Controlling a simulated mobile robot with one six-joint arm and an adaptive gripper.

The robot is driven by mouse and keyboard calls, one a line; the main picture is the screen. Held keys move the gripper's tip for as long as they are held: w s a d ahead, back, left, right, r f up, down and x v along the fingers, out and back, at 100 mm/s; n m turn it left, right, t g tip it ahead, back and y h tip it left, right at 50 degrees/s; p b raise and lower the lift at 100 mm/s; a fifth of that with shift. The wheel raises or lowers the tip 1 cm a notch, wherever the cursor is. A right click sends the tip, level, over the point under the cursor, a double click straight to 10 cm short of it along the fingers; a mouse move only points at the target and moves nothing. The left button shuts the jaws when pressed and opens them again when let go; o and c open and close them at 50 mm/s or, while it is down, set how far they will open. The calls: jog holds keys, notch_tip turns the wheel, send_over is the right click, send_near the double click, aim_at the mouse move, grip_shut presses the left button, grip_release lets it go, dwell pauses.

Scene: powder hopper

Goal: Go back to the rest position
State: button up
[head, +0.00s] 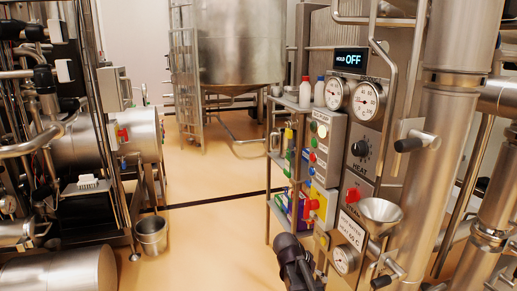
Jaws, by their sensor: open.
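My gripper (300,268), dark grey to black, shows at the bottom edge of the head view, a little right of the middle. It is in front of the lower left part of the control panel (328,150). It is open, and nothing shows between its fingers. Its lower part is cut off by the picture edge, and I cannot tell whether it touches the panel. The panel carries gauges, a heat knob (360,148), a red switch (353,195) and a display (352,59) reading "HOLD OFF". A metal funnel (380,211) sits to the right of my gripper.
A shelf rack (276,155) with bottles and small boxes stands behind the panel. Thick steel pipes (445,130) rise at the right. A metal bucket (151,236) stands by the machinery at the left. A large tank (240,45) is at the back. The middle floor is clear.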

jog(key=s+a+f+n+y, duration=0.25)
jog(key=s+n+y, duration=0.35)
jog(key=s, duration=0.5)
notch_tip(320, 180, up, 25)
jog(key=y+p, duration=0.1)
jog(key=p, duration=2.4)
jog(key=shift+w+d+f+m+g+p, duration=0.15)
jog(key=shift+w+d+m+g+p, duration=0.2)
jog(key=shift+d, duration=0.1)
